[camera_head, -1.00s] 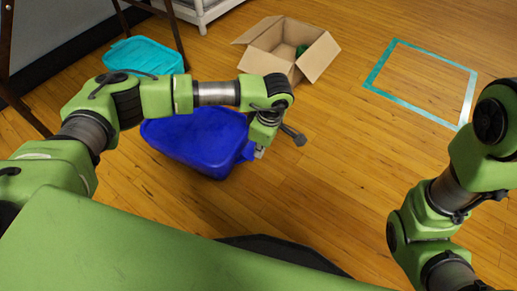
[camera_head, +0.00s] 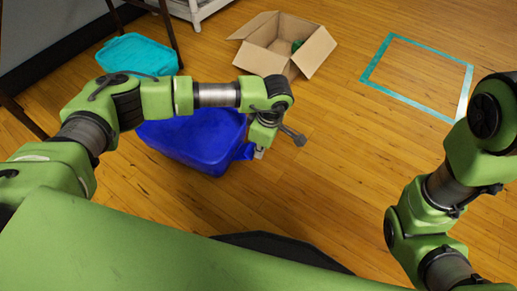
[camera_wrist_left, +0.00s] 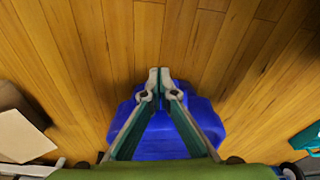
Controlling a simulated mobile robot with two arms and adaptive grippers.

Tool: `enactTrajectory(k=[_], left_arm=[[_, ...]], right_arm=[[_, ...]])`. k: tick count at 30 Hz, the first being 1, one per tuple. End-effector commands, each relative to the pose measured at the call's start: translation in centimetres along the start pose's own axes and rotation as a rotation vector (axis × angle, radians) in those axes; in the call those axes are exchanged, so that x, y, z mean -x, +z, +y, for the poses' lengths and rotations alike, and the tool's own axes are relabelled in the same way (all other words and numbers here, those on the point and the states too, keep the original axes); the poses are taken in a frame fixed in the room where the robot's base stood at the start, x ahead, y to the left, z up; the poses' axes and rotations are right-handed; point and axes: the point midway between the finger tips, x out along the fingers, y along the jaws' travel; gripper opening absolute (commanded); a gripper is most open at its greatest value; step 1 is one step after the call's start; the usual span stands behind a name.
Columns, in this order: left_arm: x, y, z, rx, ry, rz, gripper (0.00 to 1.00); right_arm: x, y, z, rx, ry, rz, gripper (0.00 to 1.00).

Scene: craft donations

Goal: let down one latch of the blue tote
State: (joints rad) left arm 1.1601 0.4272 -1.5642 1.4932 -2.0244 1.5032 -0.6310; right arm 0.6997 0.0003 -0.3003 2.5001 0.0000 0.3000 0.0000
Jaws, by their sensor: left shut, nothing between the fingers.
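The blue tote (camera_head: 200,136) stands on the wooden floor, partly hidden behind my left arm in the head view. A blue part (camera_head: 243,152) juts out at its right end; I cannot tell whether it is a latch or how it is set. My left gripper (camera_head: 259,154) is shut and empty, close beside that end; whether it touches is unclear. In the left wrist view my left gripper (camera_wrist_left: 159,84) has its fingertips together at the edge of the blue tote (camera_wrist_left: 158,143). My right arm shows at the right, but its gripper is out of view.
A turquoise tote (camera_head: 138,55) stands behind, near dark legs. An open cardboard box (camera_head: 268,60) with something green inside is at the back. A turquoise tape outline (camera_head: 414,40) marks the floor at the right. The floor (camera_head: 345,140) between box and right arm is clear.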

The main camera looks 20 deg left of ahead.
Motion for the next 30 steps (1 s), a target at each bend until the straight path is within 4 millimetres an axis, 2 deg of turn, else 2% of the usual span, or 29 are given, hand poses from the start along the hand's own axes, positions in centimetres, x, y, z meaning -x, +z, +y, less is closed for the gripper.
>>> enactTrajectory(k=[30], left_arm=[[-1.3,0.4,0.0,0.001,0.000,0.002,0.00]], right_arm=[[0.7,-0.3,-0.1,0.000,0.000,0.001,0.00]])
